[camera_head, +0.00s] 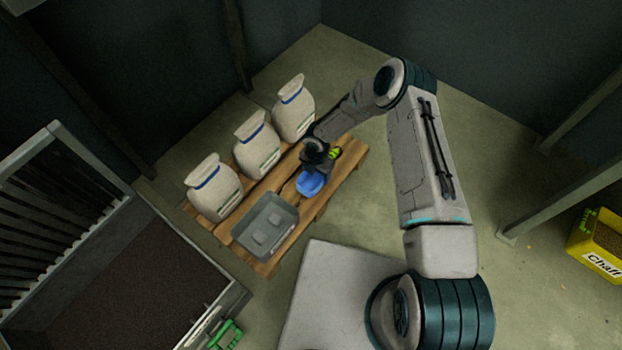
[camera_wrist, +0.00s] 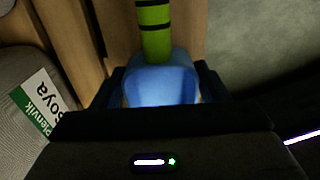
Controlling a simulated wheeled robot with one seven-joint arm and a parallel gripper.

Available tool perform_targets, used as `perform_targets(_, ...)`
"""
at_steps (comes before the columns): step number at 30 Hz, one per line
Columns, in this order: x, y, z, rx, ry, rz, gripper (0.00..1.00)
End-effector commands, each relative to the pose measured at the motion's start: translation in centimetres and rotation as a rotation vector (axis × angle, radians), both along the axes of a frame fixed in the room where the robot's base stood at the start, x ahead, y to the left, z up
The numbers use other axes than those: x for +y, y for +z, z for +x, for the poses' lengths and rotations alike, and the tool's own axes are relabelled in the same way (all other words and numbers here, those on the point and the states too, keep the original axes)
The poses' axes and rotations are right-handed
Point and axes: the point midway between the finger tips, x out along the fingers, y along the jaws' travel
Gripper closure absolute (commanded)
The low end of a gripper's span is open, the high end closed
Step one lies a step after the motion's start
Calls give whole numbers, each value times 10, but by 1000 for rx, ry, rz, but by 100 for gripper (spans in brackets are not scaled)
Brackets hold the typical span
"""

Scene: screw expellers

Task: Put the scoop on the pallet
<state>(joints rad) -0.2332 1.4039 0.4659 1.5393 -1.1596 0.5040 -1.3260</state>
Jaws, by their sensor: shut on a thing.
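The scoop has a blue bowl (camera_head: 310,184) and a green handle with black bands (camera_head: 335,153). My gripper (camera_head: 316,168) is shut on the scoop, over the right part of the wooden pallet (camera_head: 318,208). In the wrist view, the scoop (camera_wrist: 160,84) sits between the dark fingers of my gripper (camera_wrist: 162,92), with its green handle pointing up the picture over the boards. I cannot tell whether the scoop touches the pallet. My gripper hides part of the scoop.
Several white sacks stand along the pallet's back side; one sack (camera_head: 257,145) is behind the scoop. A grey bin (camera_head: 265,226) sits on the pallet's front end. A slatted dark-filled bin (camera_head: 215,318) is at left. A yellow chaff box (camera_head: 600,262) is far right.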

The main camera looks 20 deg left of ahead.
Motion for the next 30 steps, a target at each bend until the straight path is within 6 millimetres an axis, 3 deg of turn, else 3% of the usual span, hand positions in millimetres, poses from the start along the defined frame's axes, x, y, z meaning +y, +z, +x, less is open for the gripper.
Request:
perform_targets(3, 12, -9, 4, 0, -2, 1, 58)
perform_targets(8, 15, -16, 5, 1, -3, -1, 58)
perform_targets(15, 15, -49, 5, 0, -3, -1, 58)
perform_targets(27, 15, -53, 5, -1, -3, 0, 58)
perform_targets(28, 15, -52, 5, -1, -3, 0, 27)
perform_targets(30, 15, -51, 5, -1, -3, -1, 10)
